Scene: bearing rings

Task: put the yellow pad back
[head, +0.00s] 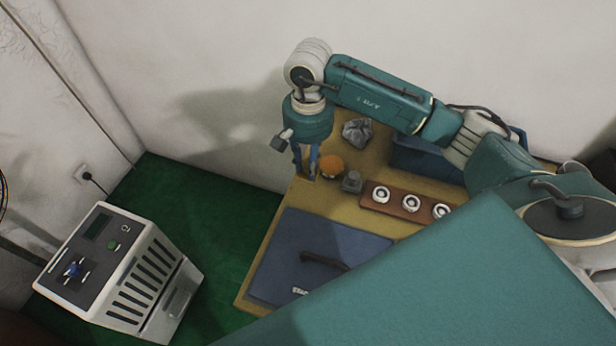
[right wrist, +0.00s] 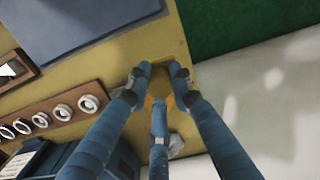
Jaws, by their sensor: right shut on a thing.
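My right gripper (head: 306,170) points down at the far left part of the tan table, beside a round orange thing (head: 331,166). In the right wrist view its fingers (right wrist: 160,80) are drawn together around a small dull yellow patch, which I take to be the yellow pad (right wrist: 160,83). The fingers hide most of it, and its colour is close to the table's. I cannot tell whether it touches the table. My left gripper is not in view.
A brown rack (head: 396,209) holds white rings, near a small grey block (head: 352,181). Grey crumpled stuff (head: 357,131) and a blue bin (head: 425,160) stand behind. A dark blue panel (head: 285,255) with a black handle lies in front. A white machine (head: 150,290) stands left.

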